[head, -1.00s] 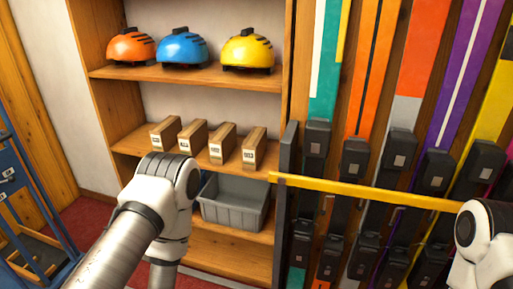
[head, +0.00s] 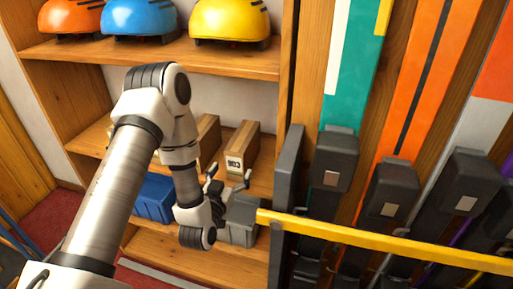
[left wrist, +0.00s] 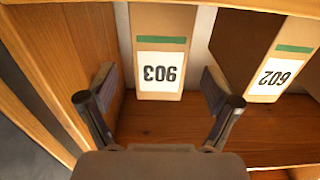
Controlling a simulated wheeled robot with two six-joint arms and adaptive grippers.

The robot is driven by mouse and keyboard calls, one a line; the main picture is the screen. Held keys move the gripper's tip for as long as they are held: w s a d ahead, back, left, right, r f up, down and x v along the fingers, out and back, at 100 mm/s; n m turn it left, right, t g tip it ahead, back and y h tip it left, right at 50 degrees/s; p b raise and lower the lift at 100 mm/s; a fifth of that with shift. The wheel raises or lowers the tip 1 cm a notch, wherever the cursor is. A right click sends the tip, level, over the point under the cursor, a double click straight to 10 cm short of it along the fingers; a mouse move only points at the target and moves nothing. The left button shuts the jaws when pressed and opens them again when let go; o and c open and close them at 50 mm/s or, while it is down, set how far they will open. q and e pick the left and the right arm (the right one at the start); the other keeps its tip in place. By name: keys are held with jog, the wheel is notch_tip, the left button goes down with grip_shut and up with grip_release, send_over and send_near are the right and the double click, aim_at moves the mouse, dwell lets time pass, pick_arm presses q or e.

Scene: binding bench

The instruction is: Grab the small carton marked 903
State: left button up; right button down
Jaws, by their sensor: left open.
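The small carton marked 903 (head: 243,150) stands on the middle shelf at the right end of a row of cartons, its label facing me. In the left wrist view this carton (left wrist: 160,50) shows upside down, ahead of my fingers. My left gripper (head: 229,176) is open and empty just in front of and below the label in the head view. In the left wrist view the fingers (left wrist: 158,86) are spread to either side of the carton's line, with no clear contact. My right gripper is out of view.
Helmets (head: 228,22) sit on the shelf above. A blue bin (head: 153,198) is below. A yellow bar (head: 380,242) crosses at the right.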

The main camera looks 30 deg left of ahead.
pick_arm(q)
jog(key=shift+w+r, duration=0.55)
jog(key=shift+w, duration=0.1)
jog(key=x, duration=0.4)
jog(key=p+x, duration=0.1)
jog(key=x, duration=0.1)
jog(key=shift+a+f, duration=0.1)
jog(key=shift+f, duration=0.2)
jog(key=shift+s, duration=0.1)
jog(key=c, duration=1.4)
